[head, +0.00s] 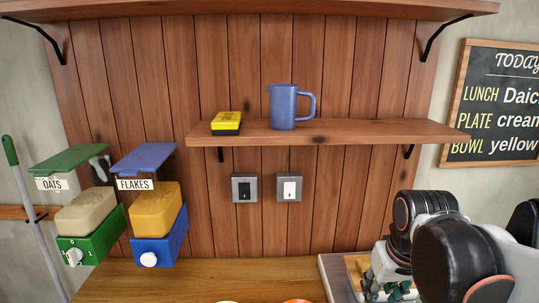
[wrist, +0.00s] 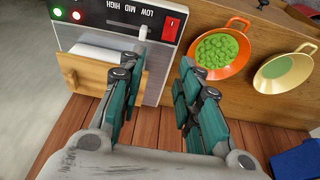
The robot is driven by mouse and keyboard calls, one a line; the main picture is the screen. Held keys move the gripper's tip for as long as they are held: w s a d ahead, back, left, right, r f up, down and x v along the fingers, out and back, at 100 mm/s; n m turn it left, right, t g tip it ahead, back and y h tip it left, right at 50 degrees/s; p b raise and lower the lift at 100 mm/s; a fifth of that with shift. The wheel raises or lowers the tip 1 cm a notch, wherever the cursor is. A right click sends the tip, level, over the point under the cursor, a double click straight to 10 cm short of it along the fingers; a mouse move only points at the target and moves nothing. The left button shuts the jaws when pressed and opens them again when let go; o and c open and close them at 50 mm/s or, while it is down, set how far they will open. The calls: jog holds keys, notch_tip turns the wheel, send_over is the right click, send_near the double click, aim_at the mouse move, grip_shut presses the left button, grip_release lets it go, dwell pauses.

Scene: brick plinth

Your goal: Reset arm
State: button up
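My arm reaches in at the lower right of the head view, bent, its black and white links in front of the wooden counter. My gripper shows in the wrist view (wrist: 157,66) with its two teal fingers spread well apart and nothing between them. Part of it also shows low in the head view, where the fingertips are cut off or hidden.
In the wrist view, a control panel (wrist: 112,14) with LOW MID HIGH marks lies ahead-left; an orange pan (wrist: 237,72) of green pieces and a yellowish pan (wrist: 265,88) lie right. A shelf (head: 350,132) holds a blue jug (head: 283,107) and yellow-black block (head: 226,123). Dispensers (head: 157,237) hang left.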

jog(key=s+a+t, duration=0.3)
jog(key=s+t, duration=0.1)
jog(key=s, duration=0.3)
jog(key=shift+r, duration=0.45)
jog(key=shift+s, duration=0.1)
dwell(0.6)
